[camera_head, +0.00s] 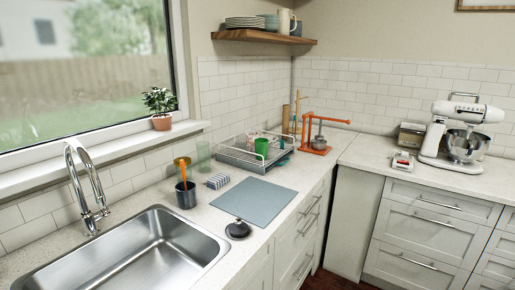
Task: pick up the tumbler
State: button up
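A clear greenish glass tumbler (204,156) stands upright on the counter against the tiled wall, left of the dish rack. A green cup (262,146) sits in the dish rack. I cannot tell from this view alone which of these glasses is the task's tumbler. My gripper is not in view.
A grey dish rack (237,160), a striped block (218,181), a blue-grey mat (254,200) and a black round object (238,229) are on the counter. The sink (150,250) and faucet (82,190) are at the left. An orange stand (315,146) is in the corner.

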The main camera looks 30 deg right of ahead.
aim_at(262, 144)
jog(key=u, duration=1.45)
jog(key=z, duration=1.4)
jog(key=l+u, duration=0.1)
jog(key=u, duration=0.3)
jog(key=l+u, duration=0.35)
jog(key=l, duration=0.15)
jog(key=i+l+u, duration=0.1)
jog(key=l+u, duration=0.25)
jog(key=l, duration=0.15)
